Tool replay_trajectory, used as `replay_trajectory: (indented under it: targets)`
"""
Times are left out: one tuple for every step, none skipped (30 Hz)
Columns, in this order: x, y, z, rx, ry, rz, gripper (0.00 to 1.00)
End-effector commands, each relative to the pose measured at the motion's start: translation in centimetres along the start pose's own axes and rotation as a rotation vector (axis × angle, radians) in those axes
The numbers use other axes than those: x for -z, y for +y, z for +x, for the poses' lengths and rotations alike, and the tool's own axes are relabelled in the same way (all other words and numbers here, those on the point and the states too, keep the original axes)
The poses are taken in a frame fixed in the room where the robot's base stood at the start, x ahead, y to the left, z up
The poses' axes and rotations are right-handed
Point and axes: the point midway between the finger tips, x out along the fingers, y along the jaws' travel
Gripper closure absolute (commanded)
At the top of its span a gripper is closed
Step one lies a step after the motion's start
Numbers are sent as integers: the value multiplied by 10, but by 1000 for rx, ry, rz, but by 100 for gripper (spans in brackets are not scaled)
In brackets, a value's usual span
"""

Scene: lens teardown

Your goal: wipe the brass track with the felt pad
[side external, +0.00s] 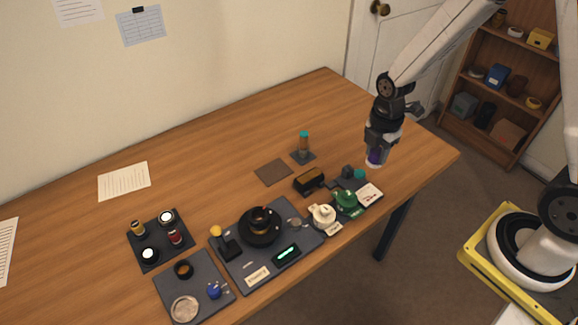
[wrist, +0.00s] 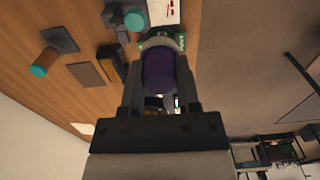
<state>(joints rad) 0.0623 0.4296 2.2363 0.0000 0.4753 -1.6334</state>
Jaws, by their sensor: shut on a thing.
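My gripper (side external: 374,152) is shut on a purple cylindrical handle (wrist: 160,72) with a pale grey end, which looks like the felt pad's tool. In the side view the purple part (side external: 375,157) hangs below the fingers, above the table's right end and apart from everything under it. The black lens barrel (side external: 260,231) stands on a dark grey mat left of my gripper. Some brass colour shows around its top (side external: 262,214); I cannot tell whether this is the brass track. The pad's wiping face is not clearly visible.
Trays (side external: 167,262) of small parts lie left. The table's back is mostly clear.

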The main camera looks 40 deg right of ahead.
Motion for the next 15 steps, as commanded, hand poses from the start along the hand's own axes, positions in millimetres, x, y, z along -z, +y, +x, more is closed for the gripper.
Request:
replay_trajectory:
  targets:
    - [0,0,0,0,0,0,100]
    - [0,0,0,0,0,0,100]
    - [0,0,0,0,0,0,100]
    - [0,0,0,0,0,0,100]
    - [0,0,0,0,0,0,69]
    - [0,0,0,0,0,0,82]
    - [0,0,0,0,0,0,91]
    - [0,0,0,0,0,0,100]
    - [0,0,0,0,0,0,100]
    - [0,0,0,0,0,0,100]
    - [0,0,0,0,0,0,100]
    - [0,1,0,0,0,0,100]
    - [1,2,0,0,0,0,100]
    - [1,3,0,1,0,0,100]
    - [2,4,0,1,0,-1,100]
